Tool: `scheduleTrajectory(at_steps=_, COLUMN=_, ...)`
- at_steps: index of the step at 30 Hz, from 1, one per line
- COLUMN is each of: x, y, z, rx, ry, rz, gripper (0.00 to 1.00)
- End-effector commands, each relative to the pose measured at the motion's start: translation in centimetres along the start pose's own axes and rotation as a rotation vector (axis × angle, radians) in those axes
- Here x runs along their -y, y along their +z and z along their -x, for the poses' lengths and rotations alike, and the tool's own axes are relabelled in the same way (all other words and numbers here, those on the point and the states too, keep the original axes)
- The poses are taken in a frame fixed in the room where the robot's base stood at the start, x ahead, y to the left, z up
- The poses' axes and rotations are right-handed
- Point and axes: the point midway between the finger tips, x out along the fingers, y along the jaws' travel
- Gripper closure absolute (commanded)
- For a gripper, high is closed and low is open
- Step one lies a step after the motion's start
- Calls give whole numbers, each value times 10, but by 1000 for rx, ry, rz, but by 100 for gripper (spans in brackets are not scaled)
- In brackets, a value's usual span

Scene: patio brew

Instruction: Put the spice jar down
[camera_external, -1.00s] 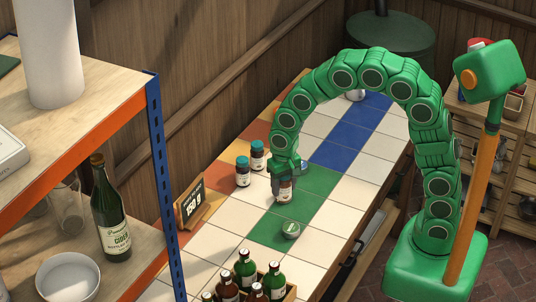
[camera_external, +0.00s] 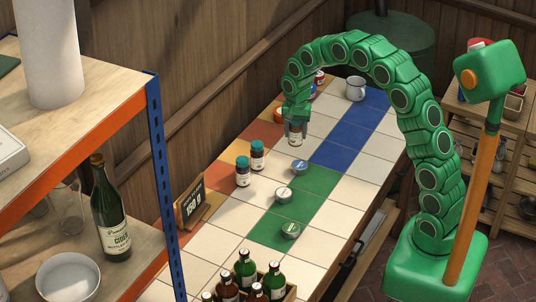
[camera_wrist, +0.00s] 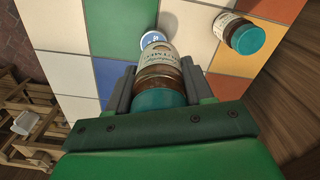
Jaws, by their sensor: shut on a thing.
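My gripper (camera_external: 295,126) is shut on a brown spice jar (camera_external: 295,138) with a pale label. In the wrist view the jar (camera_wrist: 157,67) sits between the grey jaws, its teal lid toward the camera. In the external view it hangs upright over the counter's tiles, beyond the blue-topped tin (camera_external: 299,166). I cannot tell how high its base is above the tiles. Two similar teal-lidded jars stand on the counter, one nearer (camera_external: 242,171) and one farther (camera_external: 257,156). In the wrist view a teal-lidded jar (camera_wrist: 240,34) shows at upper right.
A price sign (camera_external: 190,203) and several bottles in a crate (camera_external: 247,270) are nearer. White and blue tiles right of my gripper are clear.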

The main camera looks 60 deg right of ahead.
Motion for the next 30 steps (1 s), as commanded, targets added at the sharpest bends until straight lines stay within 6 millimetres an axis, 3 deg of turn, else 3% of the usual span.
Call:
scheduleTrajectory(at_steps=3, x=-8, y=-22, z=-2, rx=1, ry=3, rz=-50, gripper=83)
scheduleTrajectory(at_steps=10, x=-11, y=-38, z=-4, rx=2, ry=5, rz=-87, gripper=83)
scheduleTrajectory(at_steps=30, x=42, y=-81, z=-34, rx=1, ry=4, rz=-86, gripper=83)
